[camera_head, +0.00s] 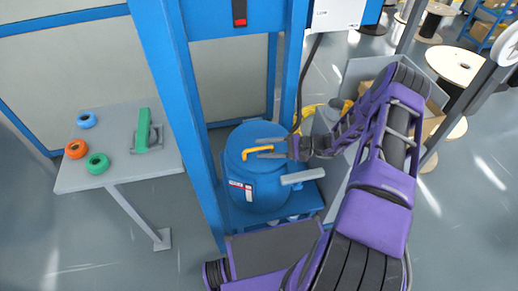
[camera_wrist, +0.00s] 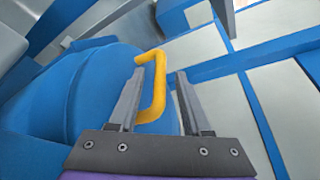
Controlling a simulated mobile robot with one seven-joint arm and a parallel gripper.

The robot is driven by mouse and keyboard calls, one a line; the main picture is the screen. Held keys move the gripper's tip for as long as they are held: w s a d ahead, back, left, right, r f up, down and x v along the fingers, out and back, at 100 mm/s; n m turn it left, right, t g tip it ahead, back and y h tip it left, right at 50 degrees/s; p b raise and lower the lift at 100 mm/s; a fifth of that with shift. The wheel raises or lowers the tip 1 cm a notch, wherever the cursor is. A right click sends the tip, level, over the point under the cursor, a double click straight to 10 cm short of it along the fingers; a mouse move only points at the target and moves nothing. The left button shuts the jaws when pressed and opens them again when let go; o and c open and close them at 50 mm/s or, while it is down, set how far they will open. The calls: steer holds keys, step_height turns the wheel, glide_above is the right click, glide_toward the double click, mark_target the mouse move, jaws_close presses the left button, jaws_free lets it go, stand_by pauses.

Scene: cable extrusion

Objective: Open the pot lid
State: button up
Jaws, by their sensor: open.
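The blue pot (camera_head: 262,185) stands inside a blue frame in the head view, with its round blue lid (camera_head: 243,140) on top. A yellow handle (camera_head: 256,151) sticks up from the lid. My gripper (camera_head: 268,148) is open at the handle. In the wrist view, the yellow handle (camera_wrist: 153,85) stands between the two grey fingers of my gripper (camera_wrist: 160,85), nearer the left finger. I cannot tell whether a finger touches it. The lid (camera_wrist: 85,85) looks closed on the pot; its far side is partly hidden.
A blue post (camera_head: 180,100) rises just left of the pot. A grey side table (camera_head: 120,175) at the left holds orange, blue and green rings and a green tool (camera_head: 144,130). A grey lever (camera_head: 303,177) sticks out at the pot's right. A box-filled bin (camera_head: 440,95) stands at the right.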

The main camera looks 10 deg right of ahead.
steer(key=shift+x, duration=0.95)
jaws_close()
stand_by(0.8)
